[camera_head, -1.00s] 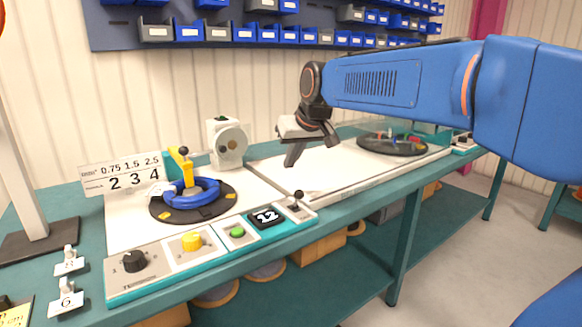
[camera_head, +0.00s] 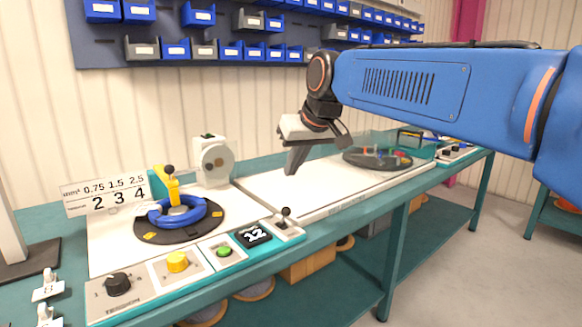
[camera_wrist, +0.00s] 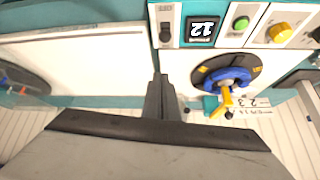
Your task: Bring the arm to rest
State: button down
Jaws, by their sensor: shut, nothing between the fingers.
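My gripper (camera_head: 292,160) hangs from my blue arm above the white bench panel, right of the blue cable coil. Its fingers are together and hold nothing. In the wrist view, my gripper (camera_wrist: 161,88) shows as dark closed fingers pointing toward the bench. The blue cable coil (camera_head: 192,217) lies on a black turntable (camera_head: 147,231) with a yellow upright clamp (camera_head: 173,187) at its back. The coil also shows in the wrist view (camera_wrist: 207,77). My gripper is clear of the coil.
A control strip with a black knob (camera_head: 118,284), yellow knob (camera_head: 177,262), green button (camera_head: 223,251), display reading 12 (camera_head: 254,234) and lever (camera_head: 285,217) runs along the front. A grey housing (camera_head: 212,162) stands behind. A second turntable (camera_head: 376,159) is at right. Blue bins (camera_head: 198,14) hang above.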

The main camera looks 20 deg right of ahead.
jog(key=s+d+f+g, duration=0.1)
jog(key=s+d+f, duration=0.1)
jog(key=s+f, duration=1)
jog(key=s+d+f+m+g+h, duration=0.1)
jog(key=s+d+f, duration=0.1)
jog(key=s+f, duration=1)
jog(key=shift+s+d+f, duration=0.2)
jog(key=shift+s+f, duration=0.15)
jog(key=shift+f, duration=0.45)
